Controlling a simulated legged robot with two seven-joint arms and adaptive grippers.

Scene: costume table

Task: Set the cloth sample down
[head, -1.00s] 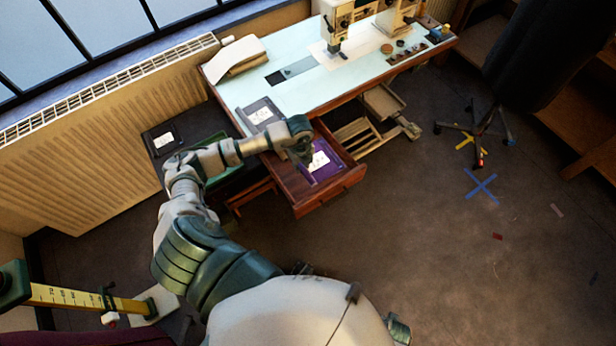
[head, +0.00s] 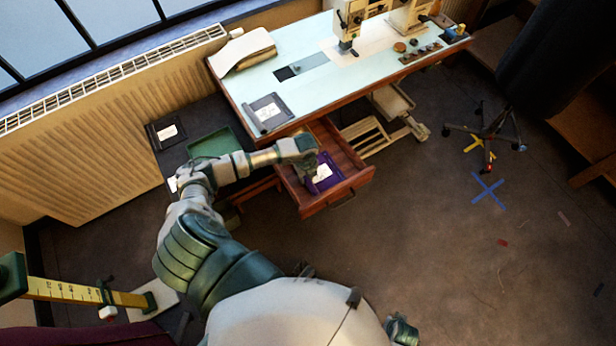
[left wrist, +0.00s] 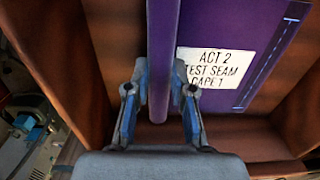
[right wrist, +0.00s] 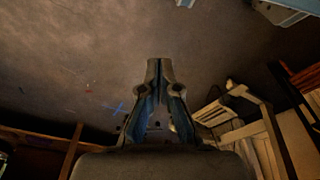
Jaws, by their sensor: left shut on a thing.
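The cloth sample (head: 325,181) is purple with a white label, and it shows over the open wooden drawer (head: 352,183) in the head view. In the left wrist view the cloth sample (left wrist: 262,40) has a label reading "ACT 2 TEST SEAM CAPE 1" and a stitched strip at right. My left gripper (left wrist: 160,75) is shut on the sample's purple bar-like edge, inside or just above the drawer; contact with the drawer floor cannot be judged. My right gripper (right wrist: 160,66) appears shut and empty above the floor, away from the drawer.
A dark labelled sample (head: 266,113) lies on the pale tabletop (head: 300,95) above the drawer. Another dark sample (head: 167,131) and a green tray (head: 212,143) are at left. A sewing machine (head: 349,22) and a chair (head: 487,135) stand farther right. Open floor lies in front.

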